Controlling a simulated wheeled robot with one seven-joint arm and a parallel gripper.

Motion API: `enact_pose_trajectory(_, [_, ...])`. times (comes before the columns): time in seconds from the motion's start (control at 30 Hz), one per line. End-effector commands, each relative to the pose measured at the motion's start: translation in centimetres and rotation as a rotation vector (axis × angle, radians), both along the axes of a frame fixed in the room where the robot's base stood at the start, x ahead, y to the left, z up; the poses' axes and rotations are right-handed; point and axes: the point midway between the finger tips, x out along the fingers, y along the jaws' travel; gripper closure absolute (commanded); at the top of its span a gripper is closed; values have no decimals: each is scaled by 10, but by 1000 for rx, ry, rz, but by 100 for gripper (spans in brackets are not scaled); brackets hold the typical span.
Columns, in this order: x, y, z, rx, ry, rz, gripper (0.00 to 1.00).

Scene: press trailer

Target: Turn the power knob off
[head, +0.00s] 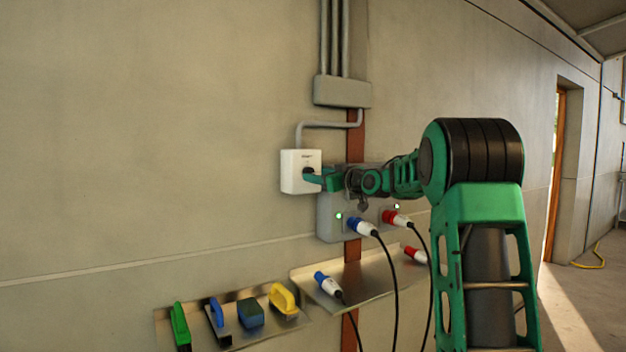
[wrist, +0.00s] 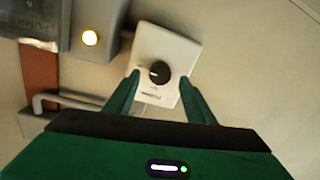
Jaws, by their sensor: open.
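The power knob (wrist: 159,73) is a round black dial with a pale pointer mark, on the face of a white wall box (wrist: 148,95). The box also shows in the head view (head: 290,183), where my gripper partly covers the knob. My gripper (wrist: 160,80) is open, with one green finger on each side of the knob. Gaps show between the fingers and the knob in the wrist view. In the head view my gripper (head: 315,178) reaches the box from the right. I cannot tell how deep the fingertips are alongside the knob.
A grey socket panel (head: 327,222) with blue and red plugs and lit lamps sits right below the box. A conduit (head: 325,125) runs above it. A lower shelf (head: 195,338) holds several tools. The wall left of the box is clear.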

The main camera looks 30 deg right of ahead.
Motion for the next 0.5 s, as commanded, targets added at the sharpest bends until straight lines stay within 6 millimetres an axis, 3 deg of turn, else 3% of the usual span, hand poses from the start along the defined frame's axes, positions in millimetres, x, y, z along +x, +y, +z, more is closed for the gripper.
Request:
enact_pose_trajectory(0.2, [22, 3, 0, -1, 0, 1, 50])
enact_pose_trajectory(0.5, [26, 3, 0, 0, 0, 0, 50])
